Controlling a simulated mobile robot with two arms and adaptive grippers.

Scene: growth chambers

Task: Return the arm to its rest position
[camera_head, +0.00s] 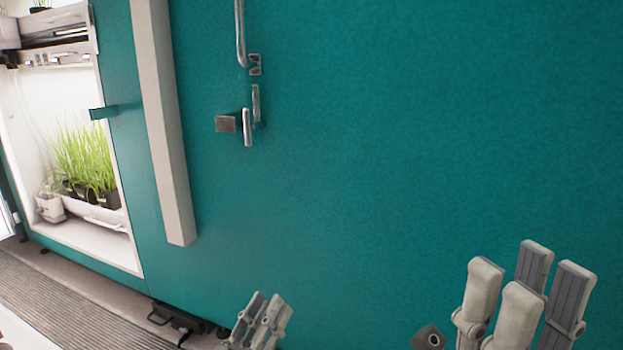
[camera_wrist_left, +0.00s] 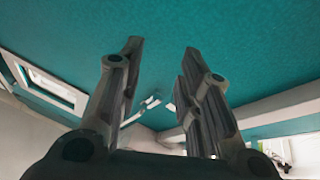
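My left gripper (camera_head: 264,308) shows at the bottom of the head view, left of centre, low in front of the teal panel. In the left wrist view its fingers (camera_wrist_left: 162,66) stand apart with nothing between them, so it is open and empty. My right gripper (camera_head: 527,270) is at the lower right of the head view, fingers pointing up and spread, with nothing held. Most of both arms is out of the frame.
A large teal panel (camera_head: 430,130) fills most of the view, with a metal latch (camera_head: 247,127) and a pale vertical bar (camera_head: 163,130). At left, a lit chamber holds green plants (camera_head: 85,160). A ribbed floor mat (camera_head: 60,310) lies below.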

